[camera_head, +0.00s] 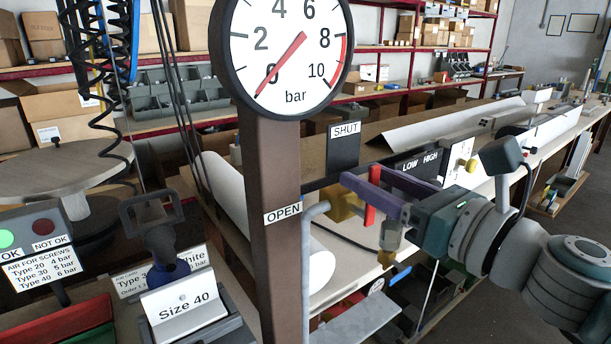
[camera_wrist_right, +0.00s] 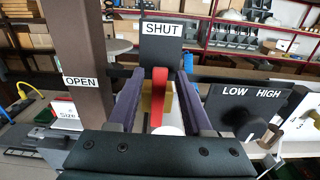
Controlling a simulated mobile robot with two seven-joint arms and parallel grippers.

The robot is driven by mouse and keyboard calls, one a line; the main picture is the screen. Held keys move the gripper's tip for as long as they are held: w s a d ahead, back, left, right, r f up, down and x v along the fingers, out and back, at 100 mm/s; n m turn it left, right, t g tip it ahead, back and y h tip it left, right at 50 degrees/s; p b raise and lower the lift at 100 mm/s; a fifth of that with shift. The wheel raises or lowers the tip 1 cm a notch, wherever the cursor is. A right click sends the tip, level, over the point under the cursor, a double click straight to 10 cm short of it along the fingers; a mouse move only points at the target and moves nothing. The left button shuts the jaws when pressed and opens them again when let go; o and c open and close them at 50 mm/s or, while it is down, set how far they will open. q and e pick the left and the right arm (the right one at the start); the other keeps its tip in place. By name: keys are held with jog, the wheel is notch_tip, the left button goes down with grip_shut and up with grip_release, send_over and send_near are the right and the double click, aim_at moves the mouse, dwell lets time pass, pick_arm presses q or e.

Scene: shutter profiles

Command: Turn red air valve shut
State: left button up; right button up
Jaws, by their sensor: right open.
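The red valve handle (camera_head: 371,196) stands near upright on a yellow valve body (camera_head: 345,203), beside the brown post. In the right wrist view the red handle (camera_wrist_right: 158,98) points up toward the SHUT sign (camera_wrist_right: 163,30); the OPEN sign (camera_wrist_right: 80,82) is to its left. My right gripper (camera_head: 358,178) reaches in from the right, its purple fingers open on either side of the handle. In the wrist view gaps show between the handle and both fingers. The round gauge (camera_head: 283,50) has its red needle near 0 bar. My left gripper is not in view.
The brown post (camera_head: 272,180) stands just left of the valve. A LOW/HIGH selector panel (camera_head: 420,164) is close behind my right gripper. A grey pipe (camera_head: 307,260) runs down below the valve. A Size 40 holder (camera_head: 185,310) is at the lower left.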

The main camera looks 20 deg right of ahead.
jog(key=shift+s, duration=0.15)
jog(key=b+v, duration=0.2)
jog(key=v, duration=0.7)
jog(key=shift+s+d, duration=0.15)
jog(key=shift+s, duration=0.15)
